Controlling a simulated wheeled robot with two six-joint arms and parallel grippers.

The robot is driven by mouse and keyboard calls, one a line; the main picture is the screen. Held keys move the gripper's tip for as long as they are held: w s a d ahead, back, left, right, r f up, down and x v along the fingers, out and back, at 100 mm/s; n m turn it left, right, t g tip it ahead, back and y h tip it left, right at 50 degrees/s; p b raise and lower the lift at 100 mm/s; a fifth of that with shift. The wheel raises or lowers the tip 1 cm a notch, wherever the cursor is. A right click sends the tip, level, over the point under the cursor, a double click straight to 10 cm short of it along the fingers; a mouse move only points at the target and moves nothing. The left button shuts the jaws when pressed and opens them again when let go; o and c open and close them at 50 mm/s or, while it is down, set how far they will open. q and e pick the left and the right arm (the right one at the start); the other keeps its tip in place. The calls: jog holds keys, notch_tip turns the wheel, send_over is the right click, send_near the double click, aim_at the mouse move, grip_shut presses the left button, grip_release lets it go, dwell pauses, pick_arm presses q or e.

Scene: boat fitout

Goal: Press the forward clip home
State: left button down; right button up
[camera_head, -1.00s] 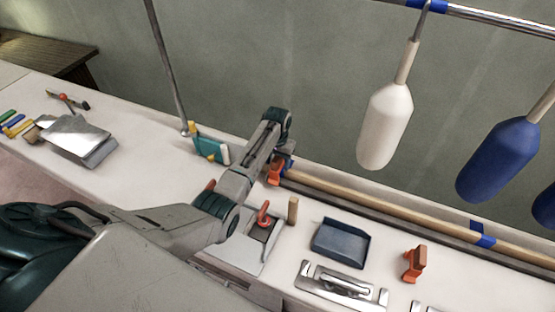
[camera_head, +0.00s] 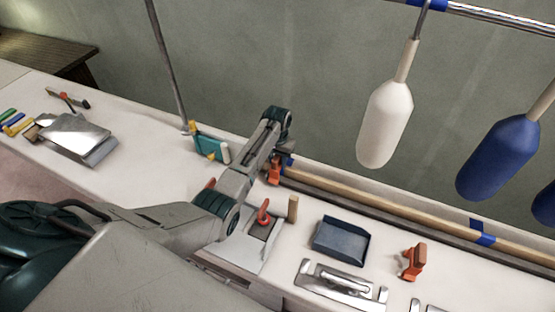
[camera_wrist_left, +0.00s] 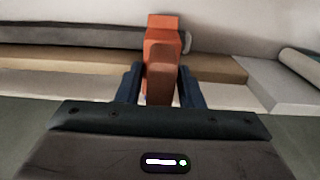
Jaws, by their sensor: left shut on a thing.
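An orange clip (camera_head: 273,172) with a brown-orange block-like part is at the left end of the long wooden strip (camera_head: 385,207), partly behind my left arm. In the left wrist view the clip (camera_wrist_left: 162,40) stands upright between the two dark blue fingers of my left gripper (camera_wrist_left: 159,78), which is shut on it. The strip runs across behind the clip there. Whether the clip is fully seated on the strip is hidden. A second orange clip (camera_head: 413,262) stands on the bench at the right, apart from the strip. My right gripper is not in view.
A blue tray (camera_head: 341,240), a metal plate with a handle (camera_head: 340,279) and a small wooden peg (camera_head: 293,209) are on the white bench near my arm. White (camera_head: 385,125) and blue (camera_head: 497,160) fenders hang above the strip. Blue tape (camera_head: 482,233) wraps the strip.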

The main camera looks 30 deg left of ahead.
pick_arm(q)
jog(key=shift+f, duration=0.4)
jog(key=shift+s+f, duration=0.2)
jog(key=shift+f, duration=0.1)
jog(key=c, duration=0.9)
grip_release()
jog(key=shift+w, duration=0.15)
jog(key=shift+w+r, duration=0.1)
jog(key=shift+r, duration=0.15)
notch_tip(320, 180, up, 10)
jog(key=shift+f+b, duration=0.25)
jog(key=shift+b, duration=1)
jog(key=shift+r, duration=0.35)
